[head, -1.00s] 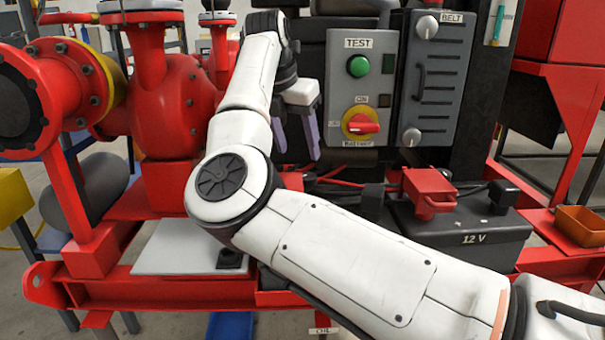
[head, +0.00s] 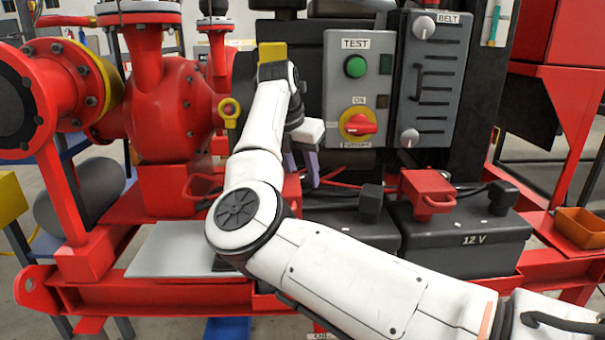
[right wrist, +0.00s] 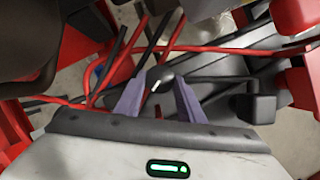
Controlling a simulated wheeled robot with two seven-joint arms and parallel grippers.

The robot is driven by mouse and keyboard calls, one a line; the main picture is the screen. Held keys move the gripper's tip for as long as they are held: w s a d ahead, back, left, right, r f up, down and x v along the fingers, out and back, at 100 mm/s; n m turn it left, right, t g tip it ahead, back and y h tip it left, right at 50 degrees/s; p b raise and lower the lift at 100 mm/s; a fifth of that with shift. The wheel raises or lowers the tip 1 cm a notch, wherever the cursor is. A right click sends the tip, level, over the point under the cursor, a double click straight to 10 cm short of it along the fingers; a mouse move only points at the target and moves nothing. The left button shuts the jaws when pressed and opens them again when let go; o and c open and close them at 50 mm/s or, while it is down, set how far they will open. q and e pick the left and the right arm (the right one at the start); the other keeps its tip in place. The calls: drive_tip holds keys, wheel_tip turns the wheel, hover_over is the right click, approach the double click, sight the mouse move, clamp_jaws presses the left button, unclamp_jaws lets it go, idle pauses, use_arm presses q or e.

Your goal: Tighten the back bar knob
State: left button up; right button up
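My right gripper (head: 302,176) hangs fingers down, left of the black battery and below the test panel. In the right wrist view its two purple fingers (right wrist: 160,86) are apart, with a dark rounded knob (right wrist: 160,74) carrying a white mark between and beyond them. It appears to be the back bar knob, at the end of a dark bar (right wrist: 212,78). I see no clear contact, and the gap to it is hard to judge. In the head view I cannot make out this knob beside the fingers. My left gripper is not in view.
Red cables (right wrist: 110,100) run close around the fingers. The 12 V battery (head: 465,240) with a red clamp cover (head: 428,192) stands to the right. The test panel (head: 358,88) and belt guard (head: 436,85) rise behind; the red pump (head: 165,105) is at left.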

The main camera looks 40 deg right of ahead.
drive_tip(key=c, duration=0.5)
drive_tip(key=shift+o, duration=0.2)
drive_tip(key=shift+n, duration=0.3)
drive_tip(key=shift+s+n, duration=0.1)
drive_tip(key=shift+n, duration=0.4)
drive_tip(key=shift+n+t+y+b, duration=0.35)
drive_tip(key=shift+n+t, duration=0.15)
drive_tip(key=shift+n, duration=0.2)
drive_tip(key=shift+s+d+n+t+b, duration=0.15)
drive_tip(key=shift+n+t+b, duration=0.2)
drive_tip(key=shift+n, duration=0.75)
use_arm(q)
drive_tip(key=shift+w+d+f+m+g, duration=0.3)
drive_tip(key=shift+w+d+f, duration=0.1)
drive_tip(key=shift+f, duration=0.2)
use_arm(e)
drive_tip(key=shift+n+t+y, duration=0.35)
drive_tip(key=shift+n+y, duration=0.2)
drive_tip(key=shift+n, duration=0.65)
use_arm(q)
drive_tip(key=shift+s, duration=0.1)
